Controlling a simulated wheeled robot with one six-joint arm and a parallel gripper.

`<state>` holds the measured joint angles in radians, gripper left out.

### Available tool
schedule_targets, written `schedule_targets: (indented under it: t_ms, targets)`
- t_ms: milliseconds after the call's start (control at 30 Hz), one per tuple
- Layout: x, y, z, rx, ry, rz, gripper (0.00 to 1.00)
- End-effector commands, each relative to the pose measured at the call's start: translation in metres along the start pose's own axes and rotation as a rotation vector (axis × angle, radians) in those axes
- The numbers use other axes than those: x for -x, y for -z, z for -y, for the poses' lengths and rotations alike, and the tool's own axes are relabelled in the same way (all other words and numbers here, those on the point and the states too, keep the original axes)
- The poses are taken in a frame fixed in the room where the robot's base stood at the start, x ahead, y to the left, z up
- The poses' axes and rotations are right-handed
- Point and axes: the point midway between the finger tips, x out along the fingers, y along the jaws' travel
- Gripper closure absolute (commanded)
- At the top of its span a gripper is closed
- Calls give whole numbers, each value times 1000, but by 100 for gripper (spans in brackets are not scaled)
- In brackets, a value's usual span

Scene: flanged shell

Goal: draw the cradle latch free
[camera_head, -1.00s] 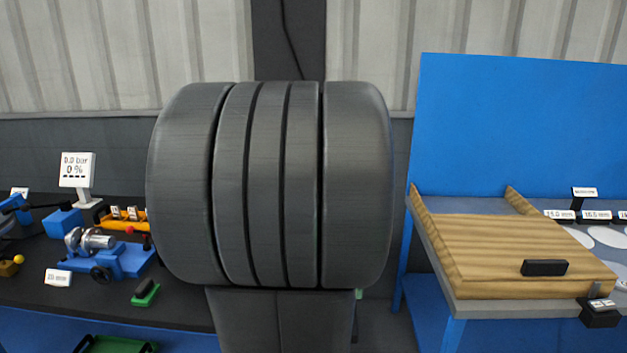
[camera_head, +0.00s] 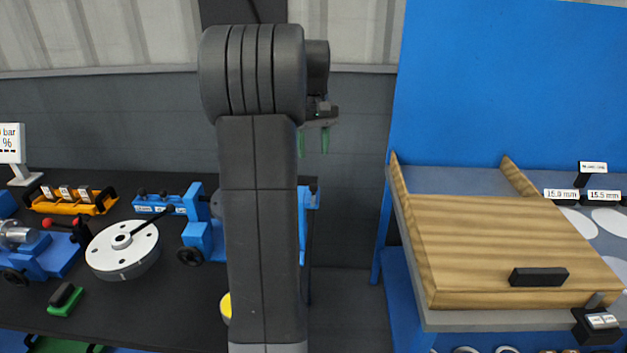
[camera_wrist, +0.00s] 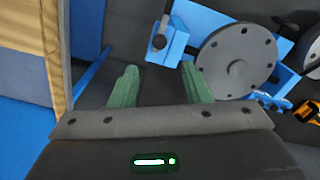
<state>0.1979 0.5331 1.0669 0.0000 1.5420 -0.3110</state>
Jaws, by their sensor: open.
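My gripper (camera_head: 313,146) is raised above the benches to the right of my arm. Its two green fingers are apart and empty, and they also show in the wrist view (camera_wrist: 158,82). In the wrist view a grey flanged disc (camera_wrist: 215,68) with bolt holes sits against a blue cradle (camera_wrist: 207,18). In the head view the blue cradle (camera_head: 201,232) is mostly hidden behind my arm.
A pale round flange plate (camera_head: 122,262) with a black handle lies on the dark bench left of the cradle. An orange rack (camera_head: 72,205) stands behind it. At right is a wooden board (camera_head: 500,245) on a blue-legged table, before a blue panel (camera_head: 510,90). A gap separates the benches.

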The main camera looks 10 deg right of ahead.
Motion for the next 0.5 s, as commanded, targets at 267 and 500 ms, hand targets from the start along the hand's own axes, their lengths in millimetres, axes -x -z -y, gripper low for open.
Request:
schedule_targets:
  t_ms: [267, 500]
  targets:
    - [-61, -1, 0, 0, 2, 5, 56]
    - [-98, 0, 0, 0, 1, 2, 56]
